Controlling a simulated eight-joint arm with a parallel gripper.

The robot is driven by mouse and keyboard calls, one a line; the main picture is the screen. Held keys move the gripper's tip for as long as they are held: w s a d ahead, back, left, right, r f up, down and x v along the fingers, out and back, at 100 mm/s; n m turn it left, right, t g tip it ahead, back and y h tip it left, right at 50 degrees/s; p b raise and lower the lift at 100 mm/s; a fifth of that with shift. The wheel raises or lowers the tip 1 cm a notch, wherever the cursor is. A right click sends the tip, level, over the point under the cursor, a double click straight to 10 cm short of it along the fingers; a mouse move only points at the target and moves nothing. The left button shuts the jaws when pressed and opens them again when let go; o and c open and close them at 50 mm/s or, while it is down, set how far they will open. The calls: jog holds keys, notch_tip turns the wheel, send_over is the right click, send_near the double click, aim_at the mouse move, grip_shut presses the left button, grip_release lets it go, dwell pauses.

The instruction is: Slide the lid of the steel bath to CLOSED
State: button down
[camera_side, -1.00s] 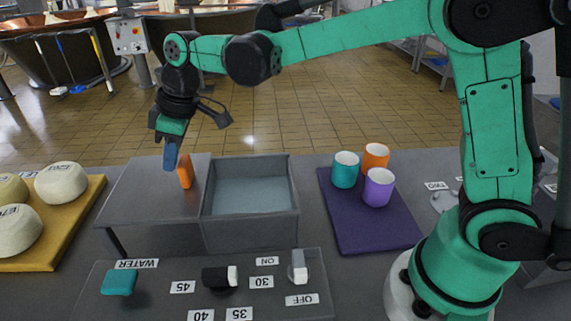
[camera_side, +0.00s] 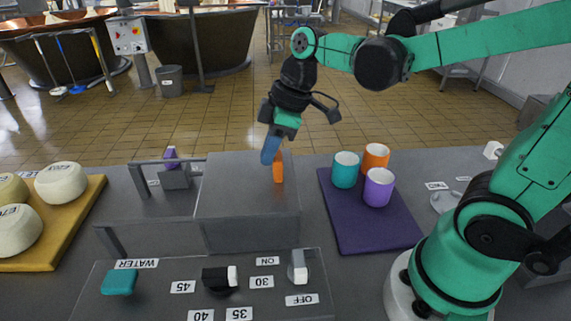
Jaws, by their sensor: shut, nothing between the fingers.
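The steel bath (camera_side: 250,236) stands in the middle of the bench. Its flat grey lid (camera_side: 235,195) lies over the top of the bath, and no opening shows. An orange handle (camera_side: 279,168) stands upright near the lid's right side. My gripper (camera_side: 268,158) is shut, with its blue fingertips just left of the handle, touching or very close to it. I cannot tell if they touch.
Teal (camera_side: 345,170), orange (camera_side: 376,156) and purple (camera_side: 378,187) cups stand on a purple mat (camera_side: 365,235). Cheeses lie on a yellow board (camera_side: 75,225). A control panel (camera_side: 180,305) with knobs is in front.

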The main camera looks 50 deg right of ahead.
jog(key=shift+s+d, duration=0.2)
jog(key=w+a, duration=0.3)
jog(key=shift+r, duration=0.4)
jog(key=v, duration=0.9)
send_over(249, 180)
notch_tip(249, 180, down, 9)
jog(key=shift+r, duration=0.1)
jog(key=shift+s+d+f, duration=0.15)
jog(key=shift+s+d, duration=0.35)
jog(key=shift+d, duration=0.05)
jog(key=shift+s+d+f, duration=0.15)
jog(key=shift+s+d, duration=0.3)
jog(key=shift+d, duration=0.05)
jog(key=shift+s+d, duration=0.35)
jog(key=shift+s, duration=0.05)
jog(key=shift+w, duration=0.1)
